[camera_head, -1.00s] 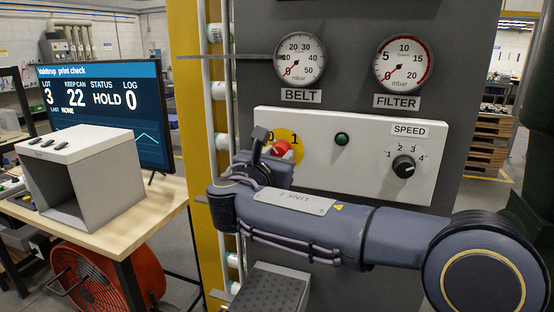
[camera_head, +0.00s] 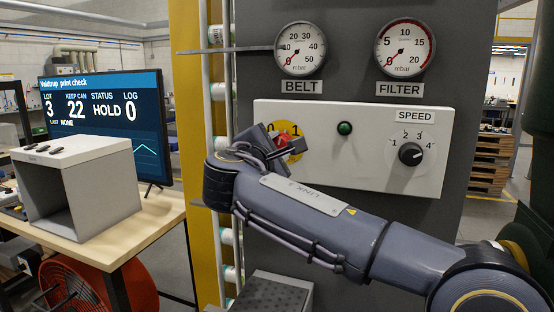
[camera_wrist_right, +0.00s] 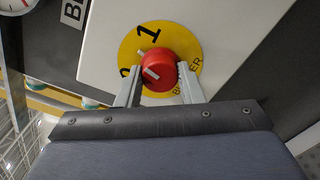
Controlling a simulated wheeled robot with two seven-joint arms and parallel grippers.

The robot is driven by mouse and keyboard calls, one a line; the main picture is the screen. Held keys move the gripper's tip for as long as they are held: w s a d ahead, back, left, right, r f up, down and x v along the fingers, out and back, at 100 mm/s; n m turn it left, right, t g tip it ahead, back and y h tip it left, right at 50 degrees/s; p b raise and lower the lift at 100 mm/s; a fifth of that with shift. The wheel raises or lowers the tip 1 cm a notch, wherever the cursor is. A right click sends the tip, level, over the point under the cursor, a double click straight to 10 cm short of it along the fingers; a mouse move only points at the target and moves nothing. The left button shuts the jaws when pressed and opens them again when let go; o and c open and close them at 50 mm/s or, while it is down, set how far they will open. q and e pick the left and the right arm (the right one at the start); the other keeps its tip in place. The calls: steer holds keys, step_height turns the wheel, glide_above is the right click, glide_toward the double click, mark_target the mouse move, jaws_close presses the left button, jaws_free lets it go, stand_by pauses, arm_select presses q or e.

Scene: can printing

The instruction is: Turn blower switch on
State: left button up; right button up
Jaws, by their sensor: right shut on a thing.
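The blower switch is a red knob (camera_head: 283,141) on a yellow disc marked 0 and 1. It is on a white panel (camera_head: 374,168). In the right wrist view the knob (camera_wrist_right: 160,68) sits between the two grey fingers of my right gripper (camera_wrist_right: 158,84), one on each side, shut on it. A white pointer mark shows on the knob; I cannot tell exactly which number it faces. In the head view the right gripper (camera_head: 282,148) is at the knob and partly hides the disc. My left gripper is not in view.
A green lamp (camera_head: 345,128) and black speed knob (camera_head: 411,154) are right of the switch. Belt gauge (camera_head: 300,48) and filter gauge (camera_head: 405,48) are above. A screen (camera_head: 105,115) reading HOLD and a grey box (camera_head: 80,180) stand left. Pipes run beside the yellow post.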

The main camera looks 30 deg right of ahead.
steer(key=shift+m+b, duration=2)
steer(key=shift+m, duration=1.1)
steer(key=o, duration=1)
steer(key=b+v, duration=0.1)
steer(key=v, duration=0.6)
steer(key=shift+s+a, duration=0.25)
steer(key=shift+s, duration=0.05)
